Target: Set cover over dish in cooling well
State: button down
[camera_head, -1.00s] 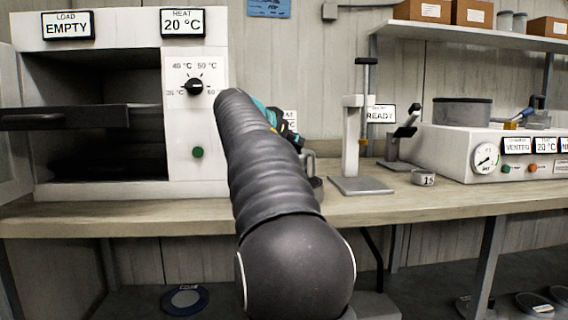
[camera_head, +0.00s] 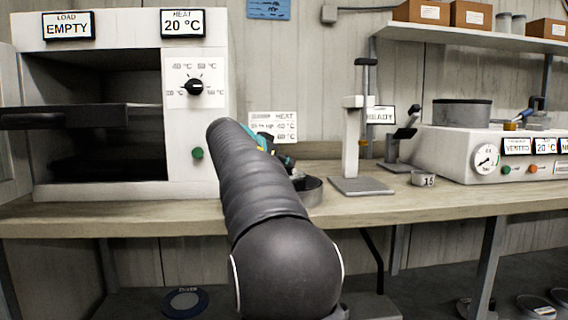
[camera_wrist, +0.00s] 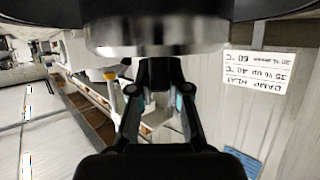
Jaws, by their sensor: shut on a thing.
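My gripper (camera_wrist: 155,75) points down and is shut on a round, shiny metal part with a broad dark rim (camera_wrist: 155,35), which I take to be the cover. It fills the edge of the wrist view, and what lies under it is hidden. In the head view my gripper (camera_head: 283,160) is mostly behind my arm, low over the bench. A grey round piece (camera_head: 312,191) shows just beside and below it. I cannot tell whether this is the held cover or the cooling well. No dish can be made out in the well.
An oven (camera_head: 120,110) with an open chamber stands left on the bench (camera_head: 440,206). Right of my gripper are a stand with a grey base (camera_head: 361,186), a small tin (camera_head: 423,179) and a white gauge unit (camera_head: 480,155) with a dark round pan (camera_head: 462,112). A sign (camera_head: 273,126) hangs behind.

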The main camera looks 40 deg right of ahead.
jog(key=shift+f, duration=0.15)
jog(key=c, duration=1.1)
grip_release()
jog(key=shift+c, duration=0.2)
jog(key=shift+r, duration=0.35)
jog(key=v, duration=1.2)
jog(key=shift+f, duration=0.2)
